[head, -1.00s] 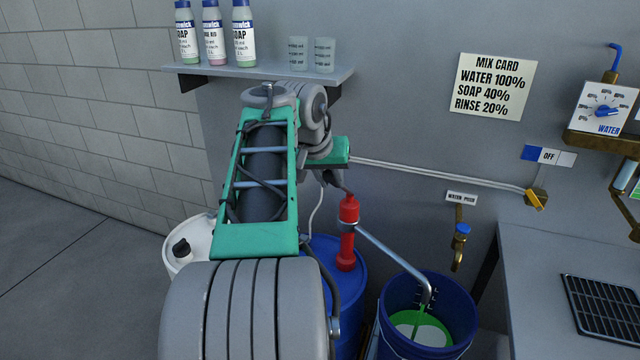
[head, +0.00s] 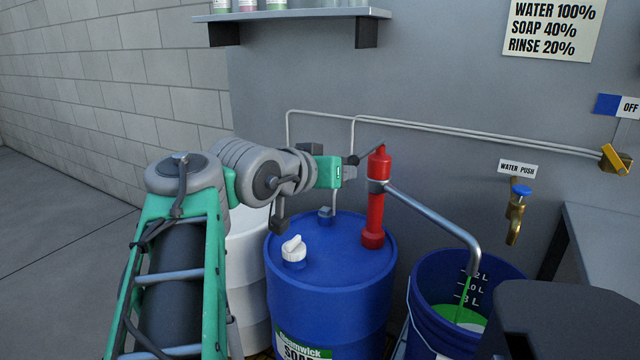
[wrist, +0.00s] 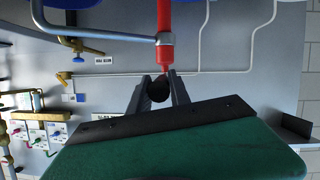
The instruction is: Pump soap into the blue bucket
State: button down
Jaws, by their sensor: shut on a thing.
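The red pump (head: 376,205) stands upright on the blue soap drum (head: 330,285), with a grey spout (head: 435,213) reaching right over the blue bucket (head: 425,310). Green liquid runs from the spout into the bucket, where green lies around a paler patch. Volume marks show on the inner wall. My gripper (head: 355,160) is at the pump's top left, shut on the dark pump handle. In the wrist view, my gripper (wrist: 159,80) holds the handle's dark round end between its fingers, beside the red pump (wrist: 165,55). The bucket's lower right is hidden by a dark shape.
A white drum (head: 247,270) stands left of the blue drum. A brass push tap (head: 517,215) is on the wall above the bucket's right side. Thin pipes run along the wall to a yellow valve (head: 613,158). A shelf (head: 290,14) hangs above.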

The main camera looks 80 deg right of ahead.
jog(key=shift+f+b, duration=0.35)
jog(key=shift+f, duration=0.2)
jog(key=c, duration=1.2)
grip_release()
jog(key=shift+r, duration=0.1)
